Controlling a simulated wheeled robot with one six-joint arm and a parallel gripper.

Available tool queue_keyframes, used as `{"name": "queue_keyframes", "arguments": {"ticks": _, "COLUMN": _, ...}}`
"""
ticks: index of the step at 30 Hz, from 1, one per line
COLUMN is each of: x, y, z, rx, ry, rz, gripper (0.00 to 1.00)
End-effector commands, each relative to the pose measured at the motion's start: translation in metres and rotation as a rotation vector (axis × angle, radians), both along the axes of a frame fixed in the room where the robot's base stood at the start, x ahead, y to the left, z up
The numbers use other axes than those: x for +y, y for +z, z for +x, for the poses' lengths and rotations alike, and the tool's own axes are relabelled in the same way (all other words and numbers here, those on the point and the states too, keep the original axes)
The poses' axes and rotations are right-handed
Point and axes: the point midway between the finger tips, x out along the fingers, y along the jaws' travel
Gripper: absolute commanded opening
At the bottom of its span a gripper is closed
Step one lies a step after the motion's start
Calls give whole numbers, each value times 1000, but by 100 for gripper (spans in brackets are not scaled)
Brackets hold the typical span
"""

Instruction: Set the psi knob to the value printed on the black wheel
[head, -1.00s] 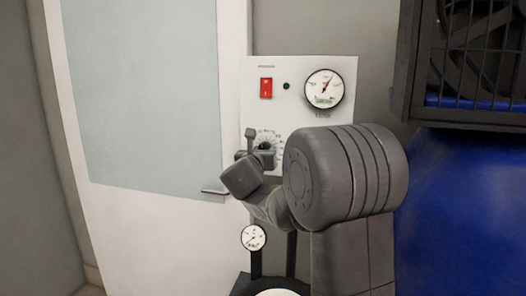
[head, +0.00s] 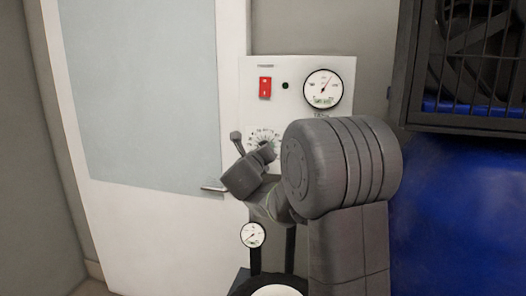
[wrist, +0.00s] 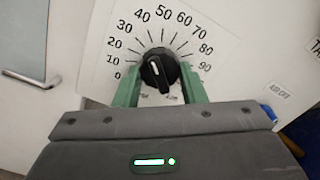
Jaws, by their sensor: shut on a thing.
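The psi knob (wrist: 158,68) is black with a white pointer line, on a white panel with a printed scale from 0 to 90 and beyond. In the wrist view the line points up and slightly left, roughly toward the 40 to 50 marks. My gripper (wrist: 160,76) has its green fingers on both sides of the knob, shut on it. In the head view my gripper (head: 252,150) is tilted at the dial and partly hides it. A black wheel-like ring (head: 240,286) with a pale centre is cut off at the bottom; no value is readable on it.
The white panel (head: 302,100) also carries a red switch (head: 265,87) and a round gauge (head: 323,90). A small gauge (head: 253,235) stands below. A door with a handle (head: 213,189) is left; a dark cage (head: 470,60) and blue body (head: 455,200) are right.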

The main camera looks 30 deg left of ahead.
Motion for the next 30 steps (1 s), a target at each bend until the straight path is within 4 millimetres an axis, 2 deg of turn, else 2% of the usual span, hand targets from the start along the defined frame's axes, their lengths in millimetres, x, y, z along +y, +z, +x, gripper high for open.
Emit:
{"name": "queue_keyframes", "arguments": {"ticks": 8, "x": 0, "y": -1, "z": 0, "rx": 0, "ry": 1, "rz": -1, "gripper": 14}}
{"name": "queue_keyframes", "arguments": {"ticks": 9, "x": 0, "y": -1, "z": 0, "rx": 0, "ry": 1, "rz": -1, "gripper": 41}}
{"name": "queue_keyframes", "arguments": {"ticks": 12, "x": 0, "y": -1, "z": 0, "rx": 1, "ry": 1, "rz": 0, "gripper": 59}}
{"name": "queue_keyframes", "arguments": {"ticks": 23, "x": -1, "y": 0, "z": -5, "rx": 0, "ry": 1, "rz": 1, "gripper": 59}}
{"name": "queue_keyframes", "arguments": {"ticks": 26, "x": -4, "y": -1, "z": -17, "rx": 1, "ry": 3, "rz": 0, "gripper": 59}}
{"name": "queue_keyframes", "arguments": {"ticks": 30, "x": -13, "y": -1, "z": -45, "rx": 0, "ry": 5, "rz": 2, "gripper": 59}}
